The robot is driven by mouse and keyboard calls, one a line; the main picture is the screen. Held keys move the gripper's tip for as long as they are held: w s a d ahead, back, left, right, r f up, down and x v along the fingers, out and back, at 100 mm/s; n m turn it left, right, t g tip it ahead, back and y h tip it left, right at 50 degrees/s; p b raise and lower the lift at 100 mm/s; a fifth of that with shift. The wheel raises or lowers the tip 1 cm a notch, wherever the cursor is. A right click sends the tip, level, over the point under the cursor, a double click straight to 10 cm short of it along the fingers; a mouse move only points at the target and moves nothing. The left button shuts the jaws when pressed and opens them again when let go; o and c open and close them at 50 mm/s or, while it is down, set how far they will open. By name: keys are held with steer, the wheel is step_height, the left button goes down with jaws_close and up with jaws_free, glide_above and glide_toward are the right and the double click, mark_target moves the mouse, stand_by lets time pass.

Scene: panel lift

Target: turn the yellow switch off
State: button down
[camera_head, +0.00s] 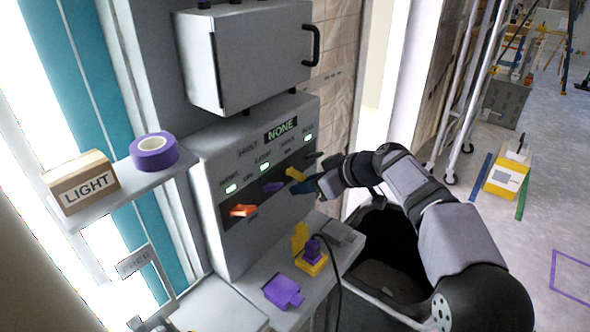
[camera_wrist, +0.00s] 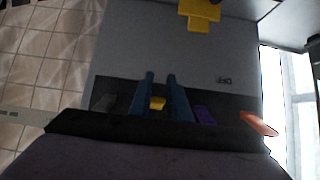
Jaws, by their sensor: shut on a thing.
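The yellow switch (camera_head: 296,174) is on the dark strip of the grey control panel (camera_head: 217,160), between a purple switch (camera_head: 272,187) and a dark switch at the right. My gripper (camera_head: 308,184) is at the panel from the right, beside the yellow switch. In the wrist view the yellow switch (camera_wrist: 157,103) shows between the two blue fingers of my gripper (camera_wrist: 160,85), which are shut on it. The fingers hide part of it, and I cannot tell its exact position.
An orange switch (camera_head: 242,210) is at the strip's left end. Green lamps (camera_head: 231,188) are lit above some switches, and a display (camera_head: 281,130) reads NONE. A cabinet (camera_head: 250,60) hangs above. A yellow block with a purple plug (camera_head: 313,250) and cable stands on the ledge below.

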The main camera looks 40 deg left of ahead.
steer(key=shift+s+f+b, duration=0.1)
steer(key=shift+f+b, duration=0.45)
steer(key=shift+f, duration=0.2)
steer(key=c, duration=1.6)
jaws_free()
steer(key=shift+r, duration=0.4)
steer(key=shift+b+v, duration=1.05)
steer(key=shift+v, duration=2.45)
